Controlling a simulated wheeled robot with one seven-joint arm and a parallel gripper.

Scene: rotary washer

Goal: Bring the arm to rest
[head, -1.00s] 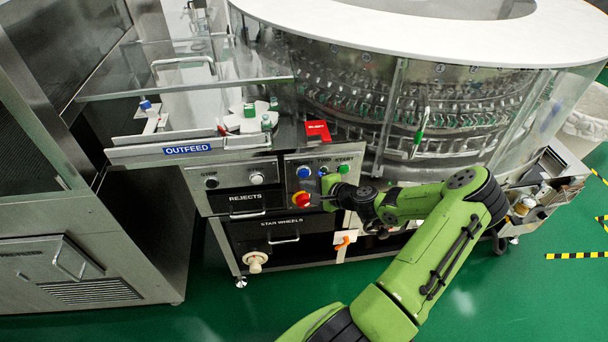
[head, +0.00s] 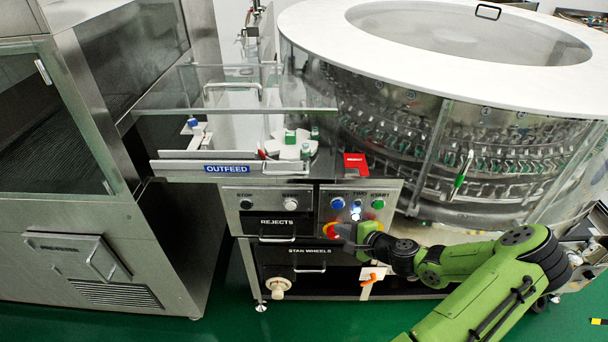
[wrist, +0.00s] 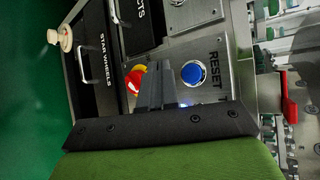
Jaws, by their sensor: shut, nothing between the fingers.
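My gripper (head: 345,232) is at the front of the washer's control panel (head: 395,190), close to the red knob (head: 333,230); I cannot tell whether it touches it. In the wrist view its grey fingers (wrist: 156,84) are together and empty, partly covering the red knob (wrist: 135,81) and its yellow surround. The blue RESET button (wrist: 192,73) is beside the fingers and uncovered. My green arm reaches in from the lower right, bent at the elbow.
The STAR WHEELS drawer (head: 290,268) and REJECTS drawer (head: 278,226) have protruding handles. An orange-handled item (head: 371,282) hangs below the panel. The round washer guard (head: 500,140) stands behind my arm. Green floor (head: 215,325) is clear in front.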

